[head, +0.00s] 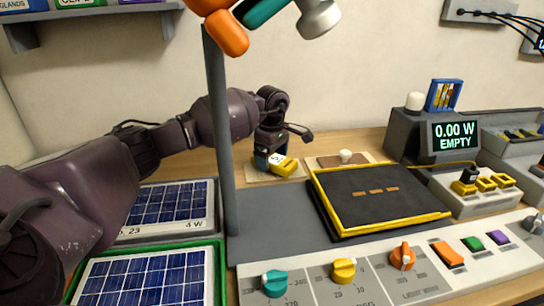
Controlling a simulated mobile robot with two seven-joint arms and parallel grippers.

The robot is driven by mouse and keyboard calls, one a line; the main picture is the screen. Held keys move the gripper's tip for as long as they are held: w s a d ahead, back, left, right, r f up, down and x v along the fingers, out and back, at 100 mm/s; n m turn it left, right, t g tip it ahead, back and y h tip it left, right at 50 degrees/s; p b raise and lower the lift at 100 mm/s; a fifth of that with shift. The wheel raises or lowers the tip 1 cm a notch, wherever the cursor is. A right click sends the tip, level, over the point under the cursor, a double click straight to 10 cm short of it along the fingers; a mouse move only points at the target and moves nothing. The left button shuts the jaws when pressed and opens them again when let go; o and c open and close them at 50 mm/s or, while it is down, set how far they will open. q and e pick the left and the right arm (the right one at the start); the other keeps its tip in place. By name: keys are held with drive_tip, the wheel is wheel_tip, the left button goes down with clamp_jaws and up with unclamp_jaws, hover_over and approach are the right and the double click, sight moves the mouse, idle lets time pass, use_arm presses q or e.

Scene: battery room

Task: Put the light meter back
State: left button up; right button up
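The light meter (284,167) is a small yellow device with a pale face. In the head view it sits at the far side of the worktop, at or just above a tan pad (262,179). My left gripper (271,159) reaches down over it from above, with its fingers at the pale end of the meter. It looks shut on the meter, though the far finger is hidden. I cannot tell whether the meter rests on the pad. My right gripper is not in view.
A grey post (219,120) with a coloured lamp cluster stands before my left arm. A yellow-rimmed black tray (375,201) lies right of the meter, near a brown pad with a white knob (346,155). Solar panels (165,205) lie front left. A knob console (380,270) lines the front.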

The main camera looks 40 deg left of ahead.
sight(272, 157)
use_arm(q)
drive_tip(key=shift+r, duration=0.1)
wheel_tip(272, 157, up, 12)
drive_tip(key=p, duration=0.1)
idle(0.6)
idle(0.4)
